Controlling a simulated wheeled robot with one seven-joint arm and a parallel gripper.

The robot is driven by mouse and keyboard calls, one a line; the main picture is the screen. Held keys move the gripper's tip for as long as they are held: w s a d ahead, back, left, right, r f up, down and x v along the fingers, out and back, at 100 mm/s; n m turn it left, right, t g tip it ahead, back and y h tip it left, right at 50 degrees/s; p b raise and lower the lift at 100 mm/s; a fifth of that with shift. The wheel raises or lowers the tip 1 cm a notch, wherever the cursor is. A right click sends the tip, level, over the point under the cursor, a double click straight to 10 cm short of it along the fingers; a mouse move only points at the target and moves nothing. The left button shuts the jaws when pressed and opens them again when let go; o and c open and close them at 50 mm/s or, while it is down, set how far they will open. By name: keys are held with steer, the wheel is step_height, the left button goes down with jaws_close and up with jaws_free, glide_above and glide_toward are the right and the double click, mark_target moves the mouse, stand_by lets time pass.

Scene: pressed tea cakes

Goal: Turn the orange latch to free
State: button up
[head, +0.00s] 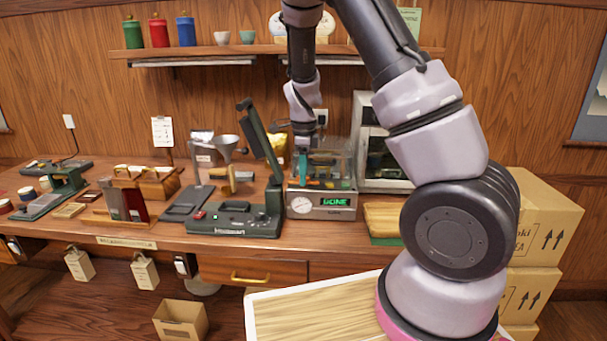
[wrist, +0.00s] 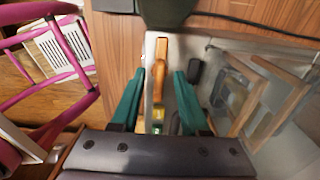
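The orange latch (wrist: 161,58) is a narrow upright bar on the pale edge of the machine in the wrist view. Its lower part lies between my fingertips in that picture. My gripper (wrist: 160,78) is open, with one teal finger on each side of the latch and visible gaps between. I cannot tell how far the fingertips are above it. In the head view my gripper (head: 304,168) points down over the machine (head: 298,207), which has a round gauge and a green display reading DONE. The latch is hard to make out there.
A dark green press (head: 235,218) with a raised lever stands close left of the machine. A white-framed cabinet (head: 381,178) stands close right, with a wooden block (head: 382,217) in front. In the wrist view, clear panels with wooden bars (wrist: 283,105) lie right of my fingers.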

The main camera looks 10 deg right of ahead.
step_height(320, 180, up, 11)
stand_by(0.6)
steer(key=shift+f, duration=0.1)
steer(key=s+d+r+n+t+y, duration=0.1)
steer(key=s+d+r+n+t, duration=0.1)
steer(key=s+r+n, duration=0.7)
steer(key=s+d+r+n+t+y, duration=0.1)
steer(key=s+d+r+n+t, duration=0.2)
steer(key=s, duration=1.1)
step_height(320, 180, up, 6)
steer(key=n+t, duration=0.2)
steer(key=n, duration=0.3)
steer(key=shift+d+r+n, duration=0.15)
steer(key=shift+d+n, duration=0.05)
steer(key=shift+n, duration=0.2)
